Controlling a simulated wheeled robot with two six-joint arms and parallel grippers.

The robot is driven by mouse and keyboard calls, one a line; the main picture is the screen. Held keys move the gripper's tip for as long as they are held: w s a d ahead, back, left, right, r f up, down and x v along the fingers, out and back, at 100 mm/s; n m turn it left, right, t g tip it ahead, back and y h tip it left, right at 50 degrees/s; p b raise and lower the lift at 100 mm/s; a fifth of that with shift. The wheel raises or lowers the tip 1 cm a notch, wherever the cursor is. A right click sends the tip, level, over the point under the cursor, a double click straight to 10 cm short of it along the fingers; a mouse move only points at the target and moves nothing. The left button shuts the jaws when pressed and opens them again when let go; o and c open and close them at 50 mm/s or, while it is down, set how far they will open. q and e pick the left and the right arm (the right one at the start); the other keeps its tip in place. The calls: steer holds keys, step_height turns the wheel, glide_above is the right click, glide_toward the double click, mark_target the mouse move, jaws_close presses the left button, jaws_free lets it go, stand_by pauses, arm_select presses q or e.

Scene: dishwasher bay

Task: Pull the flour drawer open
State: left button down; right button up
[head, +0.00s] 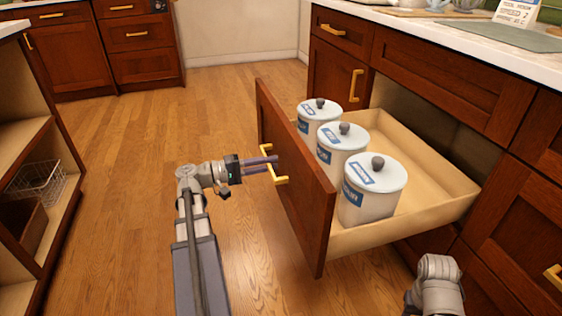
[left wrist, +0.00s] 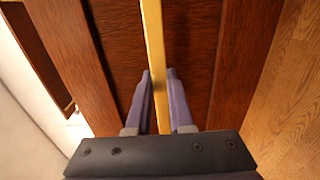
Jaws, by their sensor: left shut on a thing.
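The flour drawer (head: 296,170) is pulled far out of the cabinet, with a dark red wood front and a pale wood box. Three white lidded canisters (head: 370,205) with blue labels stand upright in a row behind its front; the label words are too small to read surely. My left gripper (head: 275,163) is at the drawer's brass bar handle (head: 281,180). In the left wrist view the handle (left wrist: 155,60) runs between the two purple fingers (left wrist: 160,95), which are shut on it. My right gripper does not show; only part of my right arm shows at the bottom right.
The wood floor (head: 130,150) left of the drawer is clear. An open shelf unit (head: 35,190) with a wire basket (head: 38,183) stands at the left edge. Closed cabinets and a white counter (head: 450,38) run along the right.

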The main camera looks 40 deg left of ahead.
arm_select(q)
steer(key=shift+s+a, duration=0.25)
steer(key=shift+s, duration=0.1)
steer(key=c, duration=0.8)
jaws_free()
steer(key=shift+a, duration=0.1)
steer(key=v, duration=0.7)
steer(key=shift+s+a, duration=0.2)
steer(key=shift+s, duration=0.1)
